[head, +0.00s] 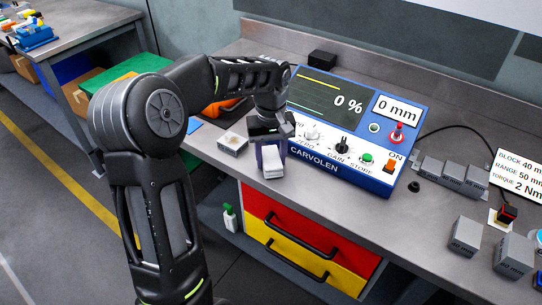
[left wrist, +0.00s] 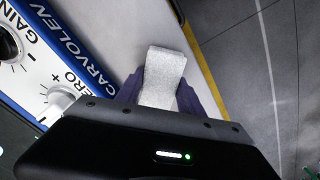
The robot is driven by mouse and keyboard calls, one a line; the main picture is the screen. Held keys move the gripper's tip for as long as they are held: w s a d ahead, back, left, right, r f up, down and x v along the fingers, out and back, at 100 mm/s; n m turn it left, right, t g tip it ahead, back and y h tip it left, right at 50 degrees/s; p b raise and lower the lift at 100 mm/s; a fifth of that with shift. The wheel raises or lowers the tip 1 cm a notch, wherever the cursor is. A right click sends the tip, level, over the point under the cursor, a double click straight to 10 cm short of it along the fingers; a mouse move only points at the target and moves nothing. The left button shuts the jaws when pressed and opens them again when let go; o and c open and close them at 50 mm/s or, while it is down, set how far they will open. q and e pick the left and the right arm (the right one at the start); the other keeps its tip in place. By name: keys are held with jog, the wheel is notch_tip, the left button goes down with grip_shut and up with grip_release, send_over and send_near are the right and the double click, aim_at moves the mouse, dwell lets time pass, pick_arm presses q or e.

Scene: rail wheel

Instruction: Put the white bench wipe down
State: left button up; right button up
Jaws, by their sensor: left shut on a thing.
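The white bench wipe (head: 273,162) is a small folded white cloth between the purple fingers of my left gripper (head: 271,158), near the front edge of the bench, just left of the blue instrument. In the left wrist view the wipe (left wrist: 162,78) stands out beyond the gripper (left wrist: 160,98), with a purple finger on each side. I cannot tell whether the wipe touches the bench top (head: 222,172). My right gripper is not in view.
The blue CARVOLEN instrument (head: 345,182) with knobs stands right of the gripper. A small pale box (head: 232,144) lies to its left. Grey blocks (head: 464,237) and a red-topped part (head: 506,214) stand at the right. Bare bench lies along the front edge, above red and yellow drawers (head: 300,235).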

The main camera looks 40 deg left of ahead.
pick_arm(q)
jog(key=shift+f, duration=0.2)
jog(key=o, duration=1.2)
